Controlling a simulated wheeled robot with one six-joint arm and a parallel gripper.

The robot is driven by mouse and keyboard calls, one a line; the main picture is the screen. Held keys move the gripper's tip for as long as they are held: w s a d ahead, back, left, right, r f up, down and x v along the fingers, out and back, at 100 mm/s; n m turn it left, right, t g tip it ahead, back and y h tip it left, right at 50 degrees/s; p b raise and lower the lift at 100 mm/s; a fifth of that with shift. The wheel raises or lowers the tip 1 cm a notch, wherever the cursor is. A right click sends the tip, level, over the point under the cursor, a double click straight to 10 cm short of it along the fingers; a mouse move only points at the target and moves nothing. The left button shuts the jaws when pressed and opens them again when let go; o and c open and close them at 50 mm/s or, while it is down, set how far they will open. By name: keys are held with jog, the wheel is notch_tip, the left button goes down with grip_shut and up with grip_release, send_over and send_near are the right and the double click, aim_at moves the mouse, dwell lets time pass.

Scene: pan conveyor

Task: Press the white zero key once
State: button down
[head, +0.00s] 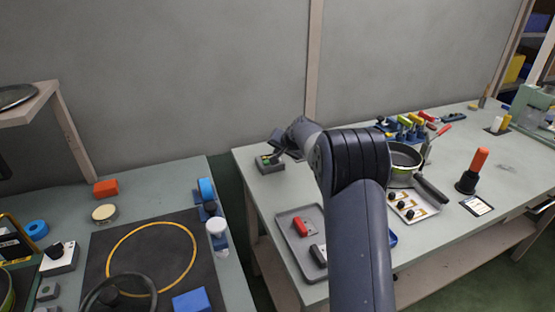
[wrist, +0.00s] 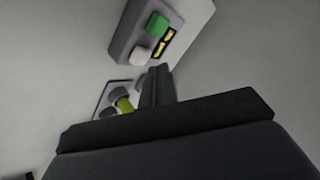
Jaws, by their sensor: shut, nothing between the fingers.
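The key box (wrist: 122,46) is a small grey block at the top of the wrist view. It carries a green key (wrist: 158,24), a white key (wrist: 138,54) and a dark panel with yellow marks (wrist: 163,42). My gripper (wrist: 158,70) is shut and empty. Its fingertips show just below and right of the white key; I cannot tell the gap between them. In the head view the box (head: 269,165) sits near the back left corner of the right table, with my gripper (head: 278,154) at it, partly hidden by my wrist.
Beside my fingers in the wrist view is a pale plate with a yellow-green cylinder (wrist: 124,104). A pan (head: 405,160) and tools stand to the right.

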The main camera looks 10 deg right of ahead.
jog(key=shift+f+b, duration=0.45)
jog(key=shift+f+b, duration=0.45)
jog(key=shift+f, duration=0.05)
dwell(0.7)
jog(key=shift+r, duration=0.1)
jog(key=shift+r+p, duration=0.65)
jog(key=shift+r, duration=0.15)
jog(key=shift+r+p, duration=1.8)
jog(key=shift+r, duration=0.75)
jog(key=shift+s, duration=0.1)
